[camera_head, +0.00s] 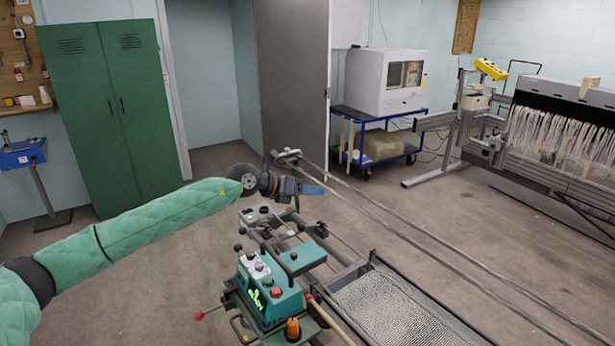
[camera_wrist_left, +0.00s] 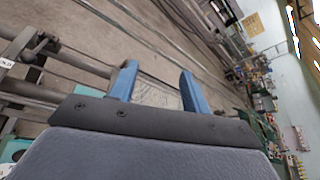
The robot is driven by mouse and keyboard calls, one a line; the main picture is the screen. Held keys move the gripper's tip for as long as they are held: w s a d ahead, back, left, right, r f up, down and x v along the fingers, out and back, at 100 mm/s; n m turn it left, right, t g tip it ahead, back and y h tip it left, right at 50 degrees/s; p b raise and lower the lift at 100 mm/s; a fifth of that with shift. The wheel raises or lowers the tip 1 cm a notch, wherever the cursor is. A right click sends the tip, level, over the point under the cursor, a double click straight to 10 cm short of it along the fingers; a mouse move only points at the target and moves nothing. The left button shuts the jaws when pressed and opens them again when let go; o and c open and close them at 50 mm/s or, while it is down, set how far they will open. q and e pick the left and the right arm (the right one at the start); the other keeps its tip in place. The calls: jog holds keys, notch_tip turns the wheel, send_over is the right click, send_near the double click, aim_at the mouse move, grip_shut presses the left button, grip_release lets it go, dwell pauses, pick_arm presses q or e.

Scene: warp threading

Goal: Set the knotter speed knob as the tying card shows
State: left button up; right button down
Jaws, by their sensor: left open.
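The teal knotter (camera_head: 285,257) stands on the frame at the lower middle of the head view. Its control box has a red button (camera_head: 276,292), pale and black knobs, a glowing green display (camera_head: 255,299) and an orange part (camera_head: 293,327) at the front. I cannot tell which knob sets the speed, and I cannot make out a tying card. My left gripper (camera_head: 312,190) is beyond and above the knotter, with blue fingers apart. In the left wrist view the open fingers (camera_wrist_left: 158,84) have nothing gripped between them. My right gripper is not in view.
Long metal rails (camera_head: 420,240) run to the lower right beside a mesh bed (camera_head: 395,310). A blue cart (camera_head: 380,145) carries a white box machine (camera_head: 386,80). A warp frame with white threads (camera_head: 560,130) stands at right. Green lockers (camera_head: 110,110) stand at left. Floor left of the knotter is clear.

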pick_arm(q)
jog(key=shift+n+t+h, duration=0.4)
jog(key=shift+t+h, duration=0.2)
jog(key=shift+h, duration=0.3)
jog(key=r, duration=0.5)
jog(key=shift+d, duration=0.2)
jog(key=shift+s+f, duration=0.1)
jog(key=shift+f, duration=0.05)
